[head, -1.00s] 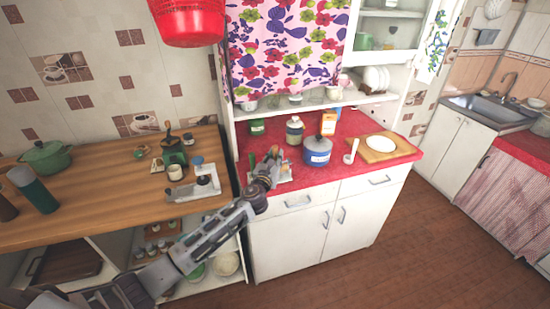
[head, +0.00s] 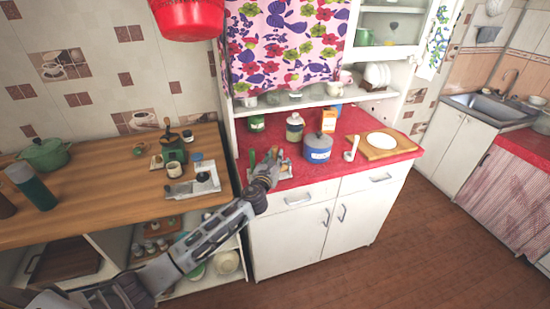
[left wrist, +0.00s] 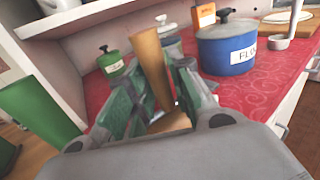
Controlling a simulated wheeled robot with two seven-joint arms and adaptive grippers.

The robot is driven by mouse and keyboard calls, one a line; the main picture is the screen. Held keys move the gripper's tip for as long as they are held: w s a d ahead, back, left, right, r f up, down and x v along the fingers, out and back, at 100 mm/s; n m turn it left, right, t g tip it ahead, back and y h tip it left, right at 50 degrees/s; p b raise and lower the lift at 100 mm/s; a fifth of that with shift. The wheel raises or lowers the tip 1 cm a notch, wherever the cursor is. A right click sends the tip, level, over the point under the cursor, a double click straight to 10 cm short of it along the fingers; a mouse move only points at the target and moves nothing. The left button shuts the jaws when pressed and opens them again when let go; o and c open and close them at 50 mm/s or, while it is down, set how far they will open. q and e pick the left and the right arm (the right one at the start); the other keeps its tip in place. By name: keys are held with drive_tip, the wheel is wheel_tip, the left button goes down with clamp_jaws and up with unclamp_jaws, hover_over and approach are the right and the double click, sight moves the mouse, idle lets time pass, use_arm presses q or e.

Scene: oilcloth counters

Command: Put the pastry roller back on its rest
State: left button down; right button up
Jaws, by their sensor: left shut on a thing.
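My left gripper (head: 267,168) is over the red counter, near its front left corner. In the left wrist view its fingers (left wrist: 160,112) are shut on a tan wooden piece, which looks like the pastry roller (left wrist: 152,62). The wooden piece stands up tilted between the fingers, and its lower part is mostly hidden. My right gripper is not in view.
A blue lidded pot (head: 318,150), also in the left wrist view (left wrist: 228,52), stands right of the gripper. A green upright thing (left wrist: 38,112) is close on the left. A board (head: 402,148) lies further right.

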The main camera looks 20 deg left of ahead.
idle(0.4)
use_arm(q)
drive_tip(key=shift+f, duration=0.35)
drive_tip(key=c, duration=1.2)
unclamp_jaws()
drive_tip(key=shift+f, duration=0.1)
drive_tip(key=shift+s, duration=6)
